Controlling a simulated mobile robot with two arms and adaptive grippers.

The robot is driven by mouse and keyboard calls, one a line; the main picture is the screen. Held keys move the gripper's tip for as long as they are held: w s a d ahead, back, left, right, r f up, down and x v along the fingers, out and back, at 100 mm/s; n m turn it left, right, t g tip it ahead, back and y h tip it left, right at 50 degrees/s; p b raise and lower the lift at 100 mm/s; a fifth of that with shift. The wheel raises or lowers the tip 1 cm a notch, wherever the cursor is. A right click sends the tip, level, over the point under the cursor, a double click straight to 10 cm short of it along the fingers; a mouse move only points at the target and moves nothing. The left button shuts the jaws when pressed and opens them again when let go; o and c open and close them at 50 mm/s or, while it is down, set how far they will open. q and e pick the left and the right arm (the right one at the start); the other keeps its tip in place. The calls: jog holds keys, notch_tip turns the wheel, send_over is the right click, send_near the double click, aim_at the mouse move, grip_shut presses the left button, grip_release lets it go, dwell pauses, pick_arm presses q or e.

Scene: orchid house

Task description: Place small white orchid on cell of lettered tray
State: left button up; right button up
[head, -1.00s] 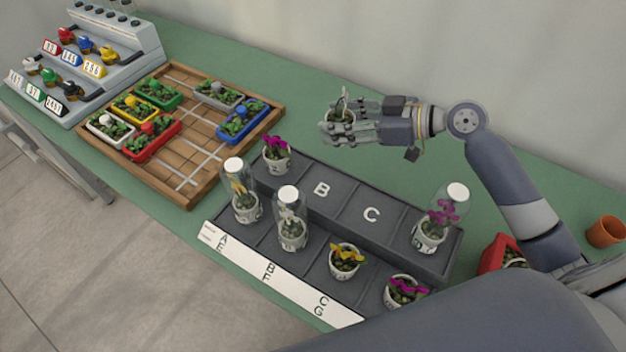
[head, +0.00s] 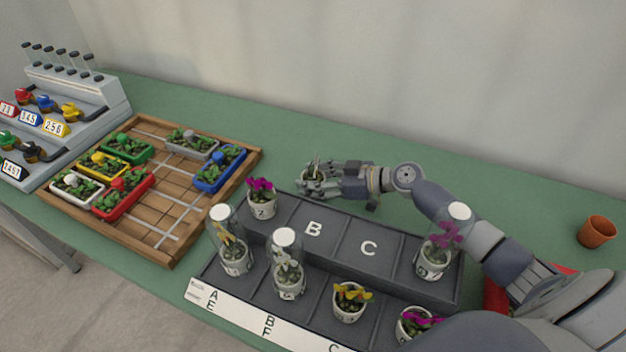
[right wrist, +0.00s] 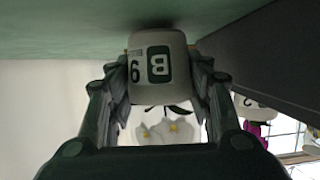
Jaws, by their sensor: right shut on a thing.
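My right gripper (head: 318,183) is shut on a small white pot (right wrist: 158,68) holding the small white orchid (right wrist: 165,132). It is behind the lettered tray's back edge, low over the green bench. The dark grey lettered tray (head: 340,236) has two steps. Cells B (head: 313,230) and C (head: 368,249) are empty. A magenta orchid (head: 261,198) stands left of B. My left gripper is out of view.
Glass-domed orchids stand in the tray: yellow (head: 232,242), white (head: 287,265) and magenta (head: 440,245). An uncovered yellow orchid (head: 350,302) is at the front. A wooden grid tray (head: 178,262) is left, a terracotta pot (head: 597,232) far right. The bench behind is clear.

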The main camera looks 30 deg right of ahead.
jog(key=shift+f, duration=0.15)
jog(key=shift+f, duration=0.15)
jog(key=o, duration=1.3)
